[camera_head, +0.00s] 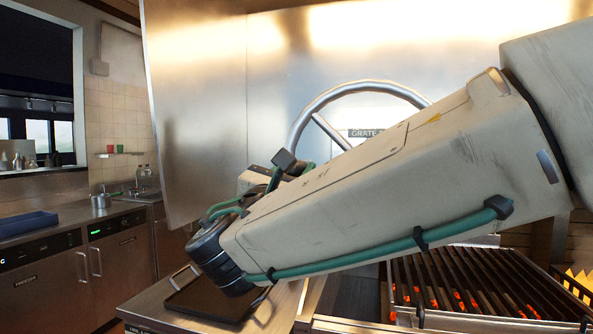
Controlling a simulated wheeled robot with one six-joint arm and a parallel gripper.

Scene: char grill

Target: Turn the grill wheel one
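The grill wheel (352,86) is a large metal ring with spokes, upright in front of the shiny back panel. A label reading "GRATE" shows behind the wheel, partly covered. My gripper (283,165) shows only in part past the wrist, near the wheel's lower left side in the picture. I cannot tell whether it touches the rim, nor see its fingers clearly.
A grill grate (480,283) with glowing coals lies at lower right. A dark tray (212,301) sits on the steel side counter below my wrist. At left are a counter with a blue tray (28,224), a pot (101,200) and a metal side panel (195,110).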

